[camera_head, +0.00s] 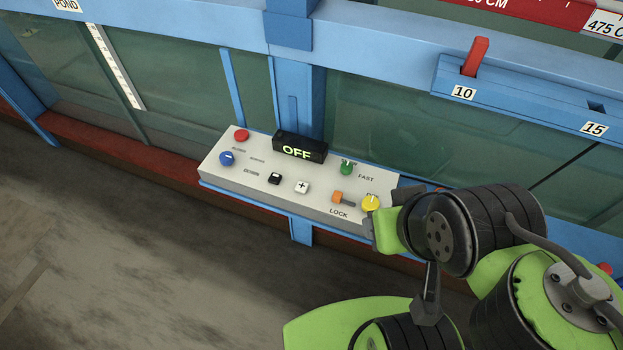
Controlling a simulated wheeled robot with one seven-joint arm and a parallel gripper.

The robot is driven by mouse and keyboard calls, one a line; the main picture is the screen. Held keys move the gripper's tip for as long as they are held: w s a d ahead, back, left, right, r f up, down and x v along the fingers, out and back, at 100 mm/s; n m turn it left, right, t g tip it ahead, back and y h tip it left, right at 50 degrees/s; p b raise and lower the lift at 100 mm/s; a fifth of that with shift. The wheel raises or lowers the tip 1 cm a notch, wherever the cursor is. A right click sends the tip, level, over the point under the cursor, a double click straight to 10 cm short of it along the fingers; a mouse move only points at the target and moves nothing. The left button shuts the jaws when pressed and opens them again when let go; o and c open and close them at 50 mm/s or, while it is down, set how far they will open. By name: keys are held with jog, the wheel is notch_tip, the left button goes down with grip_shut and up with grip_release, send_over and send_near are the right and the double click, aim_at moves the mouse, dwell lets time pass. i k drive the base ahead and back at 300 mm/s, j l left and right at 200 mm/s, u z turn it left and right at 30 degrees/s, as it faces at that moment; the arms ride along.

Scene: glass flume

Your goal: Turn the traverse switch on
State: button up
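A sloped white control panel (233,178) on a blue base is fixed to the flume's side. Its black display (300,147) reads OFF in lit letters. The panel bears a red button (241,135), a blue knob (227,158), a small black switch (275,179), a white plus button (302,187), a green knob (347,168) near the word FAST, an orange part (337,197) above LOCK, and a yellow knob (370,203). I cannot read which one is marked traverse. My gripper (375,225) is at the panel's right end, close to the yellow knob; its fingers are mostly hidden and contact is unclear.
Green glass panes (390,135) in blue framing stand behind the panel. A blue rail (530,98) at upper right holds a red peg (475,57) at slot 10; slot 15 is empty. My arm covers the lower right. Open floor (130,260) lies at lower left.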

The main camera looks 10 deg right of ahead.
aim_at(369, 204)
jog(key=i+j+u, duration=0.4)
jog(key=i+j, duration=0.45)
jog(key=i, duration=0.05)
